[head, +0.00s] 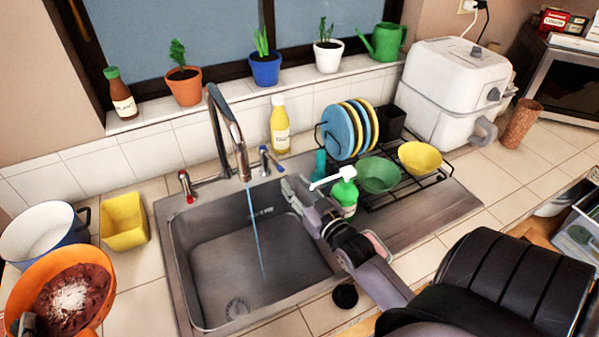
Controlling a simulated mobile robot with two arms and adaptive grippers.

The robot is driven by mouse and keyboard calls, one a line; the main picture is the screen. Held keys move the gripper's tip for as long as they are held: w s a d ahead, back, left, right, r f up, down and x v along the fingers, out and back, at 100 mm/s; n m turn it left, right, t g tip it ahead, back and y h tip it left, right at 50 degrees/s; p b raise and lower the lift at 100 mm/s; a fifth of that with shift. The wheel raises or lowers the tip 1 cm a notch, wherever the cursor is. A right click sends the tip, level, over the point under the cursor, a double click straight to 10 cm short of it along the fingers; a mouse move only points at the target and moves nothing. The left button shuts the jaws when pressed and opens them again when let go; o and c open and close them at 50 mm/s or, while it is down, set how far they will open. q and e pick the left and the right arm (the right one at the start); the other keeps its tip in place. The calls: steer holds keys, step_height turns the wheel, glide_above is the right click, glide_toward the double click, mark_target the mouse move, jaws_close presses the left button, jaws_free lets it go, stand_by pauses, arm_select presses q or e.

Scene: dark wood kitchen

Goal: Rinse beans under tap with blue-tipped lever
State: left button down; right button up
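The orange bowl (96,318) at the lower left holds dark red beans (72,302) with a whitish patch on top. My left gripper (27,324) is at the bowl's near left rim and appears shut on it; the frame edge cuts it off. The tap (222,112) stands behind the sink (182,268), and a thin blue stream of water (256,232) falls from it into the basin. The blue-tipped lever (264,150) is right of the spout, the red-tipped lever (184,176) left. My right gripper (296,186) seems open and empty, just below and right of the blue-tipped lever.
A white pot (42,232) and yellow container (124,222) stand left of the sink. A green soap bottle (344,192) is close beside my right gripper. A dish rack (440,178) with plates and bowls is on the right. The basin is clear.

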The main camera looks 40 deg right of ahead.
steer(key=shift+s+a, duration=0.1)
steer(key=shift+s, duration=0.4)
